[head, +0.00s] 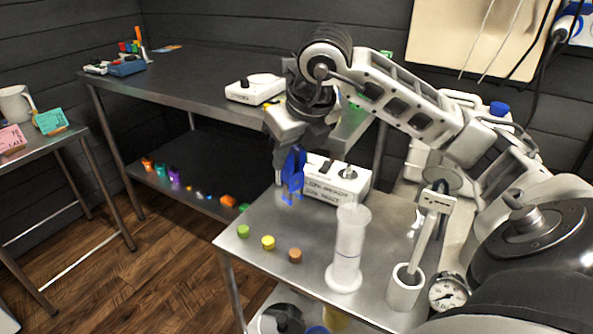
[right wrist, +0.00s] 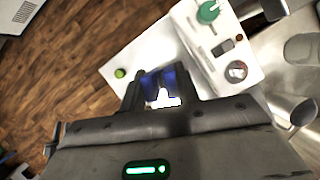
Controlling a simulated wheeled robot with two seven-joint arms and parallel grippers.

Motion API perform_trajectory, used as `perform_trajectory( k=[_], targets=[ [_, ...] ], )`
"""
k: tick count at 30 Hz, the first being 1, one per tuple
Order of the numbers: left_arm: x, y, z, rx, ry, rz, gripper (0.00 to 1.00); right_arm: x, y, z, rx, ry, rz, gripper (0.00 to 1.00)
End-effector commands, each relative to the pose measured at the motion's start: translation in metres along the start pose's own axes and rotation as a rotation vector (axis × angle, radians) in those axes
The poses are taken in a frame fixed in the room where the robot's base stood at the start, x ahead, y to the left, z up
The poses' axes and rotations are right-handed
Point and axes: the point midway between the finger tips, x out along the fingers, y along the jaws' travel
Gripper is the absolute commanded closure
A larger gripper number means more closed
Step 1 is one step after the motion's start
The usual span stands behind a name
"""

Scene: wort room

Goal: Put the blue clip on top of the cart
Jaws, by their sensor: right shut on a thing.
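The blue clip (head: 292,176) hangs between the fingers of my right gripper (head: 299,148), which is shut on it. The clip is over the back left part of the steel-topped cart (head: 305,274), beside a white box-shaped device (head: 338,181). I cannot tell whether its lower end touches the top. In the right wrist view, the clip (right wrist: 158,88) shows dark blue between the two fingers of my right gripper (right wrist: 163,88), with the pale cart top behind it. My left gripper is not in view.
Green (head: 243,231), yellow (head: 268,243) and brown (head: 295,256) stoppers stand near the cart's front left edge. A white cylinder (head: 347,250), a holder with a white tool (head: 405,287) and a gauge (head: 448,293) stand farther right. A dark bench (head: 200,75) with a lower shelf is behind.

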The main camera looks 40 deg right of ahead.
Motion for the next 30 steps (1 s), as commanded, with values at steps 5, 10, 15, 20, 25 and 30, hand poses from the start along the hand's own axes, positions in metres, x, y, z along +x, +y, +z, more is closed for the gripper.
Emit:
perform_trajectory(
  k=[5,10,15,20,25,30],
  targets=[
    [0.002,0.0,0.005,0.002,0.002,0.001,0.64,0.027,0.0,-0.012,-0.001,0.005,-0.001,0.92],
    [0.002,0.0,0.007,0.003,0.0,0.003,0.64,0.037,0.0,-0.016,-0.002,0.001,0.0,0.92],
    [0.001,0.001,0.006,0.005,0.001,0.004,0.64,0.037,0.0,-0.015,-0.002,0.0,0.0,0.92],
    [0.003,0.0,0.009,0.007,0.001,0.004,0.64,0.041,0.0,-0.017,-0.002,0.0,0.0,0.92],
    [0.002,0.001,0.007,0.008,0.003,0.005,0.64,0.039,0.0,-0.016,-0.002,0.001,0.001,0.47],
    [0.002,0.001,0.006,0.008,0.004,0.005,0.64,0.039,0.0,-0.016,-0.002,0.001,0.001,0.47]
  ],
)
